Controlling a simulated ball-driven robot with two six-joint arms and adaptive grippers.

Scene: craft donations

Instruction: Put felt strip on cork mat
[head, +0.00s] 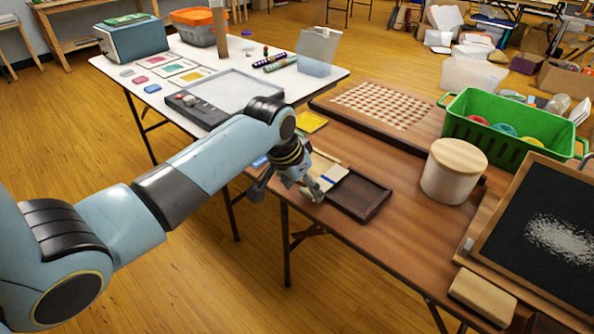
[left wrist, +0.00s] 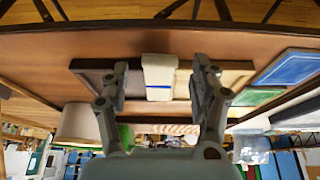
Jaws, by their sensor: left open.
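A pale cream strip with a thin blue line, likely the felt strip (left wrist: 158,72), lies between a dark brown tray (left wrist: 92,78) and a pale tan mat, likely the cork mat (left wrist: 235,82). In the head view the tan mat (head: 325,165) and dark tray (head: 362,196) lie near the brown table's front edge; my arm partly hides that area, and the strip shows mainly by its blue line (head: 327,180). My left gripper (left wrist: 161,70) is open, with one finger on each side of the strip. I cannot tell whether the fingers touch it. My right gripper is not in view.
A lidded round canister (head: 453,170), a green basket (head: 510,125) and a checked board (head: 382,104) stand on the brown table. A framed black board (head: 520,245) is at right. Green (left wrist: 258,97) and blue (left wrist: 288,67) flat pieces lie beside the tan mat.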

